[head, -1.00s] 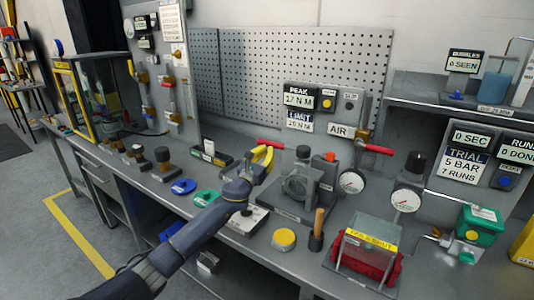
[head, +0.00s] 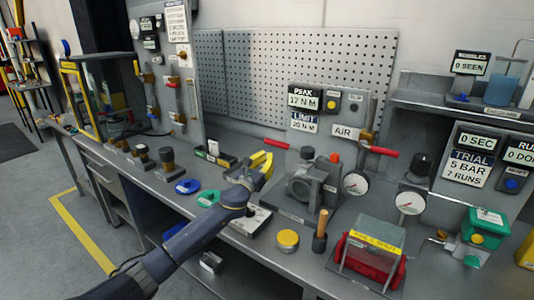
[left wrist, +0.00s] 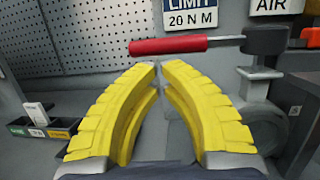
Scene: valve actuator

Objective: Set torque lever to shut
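The torque lever is a bar with a red grip (head: 276,144) on the grey valve actuator (head: 306,188). In the left wrist view the red grip (left wrist: 168,45) lies almost level just beyond my fingertips, joined on its right to a dark round head (left wrist: 266,41). My left gripper (head: 268,157) has yellow fingers and is to the left of the actuator, below and in front of the grip. In the left wrist view its fingertips (left wrist: 159,66) are close together with a narrow empty gap, apart from the grip. My right gripper is not in view.
A second red handle (head: 382,152) is at the air valve behind a gauge (head: 355,184). A wooden-handled tool (head: 321,225) and a yellow disc (head: 288,240) stand in front of the actuator. The peak display (head: 304,101) reads 17 N M. A pegboard (head: 300,75) is behind.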

